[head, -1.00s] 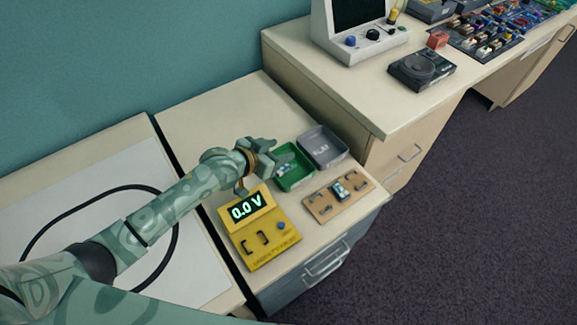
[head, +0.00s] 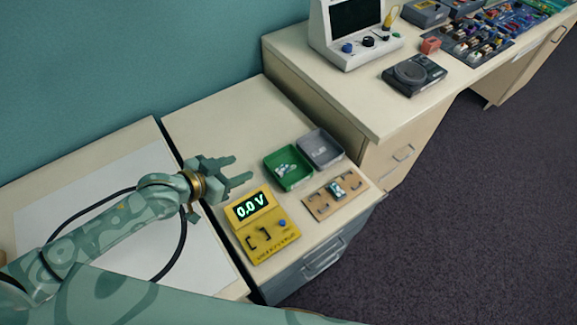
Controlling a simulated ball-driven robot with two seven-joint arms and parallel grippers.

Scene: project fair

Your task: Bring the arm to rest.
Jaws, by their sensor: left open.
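My left gripper (head: 240,170) is in the head view, coming in from the left. It is open with nothing between its fingers. It hangs above the desk, behind the yellow meter (head: 262,238) and to the left of the green tray (head: 272,181). The meter's display reads 0.0 V. My right gripper is not in view.
The green tray holds small pale items. A grey tray (head: 337,160) stands beside it, and a wooden board (head: 322,208) with a small part on it lies in front. A higher desk (head: 300,60) stands at right.

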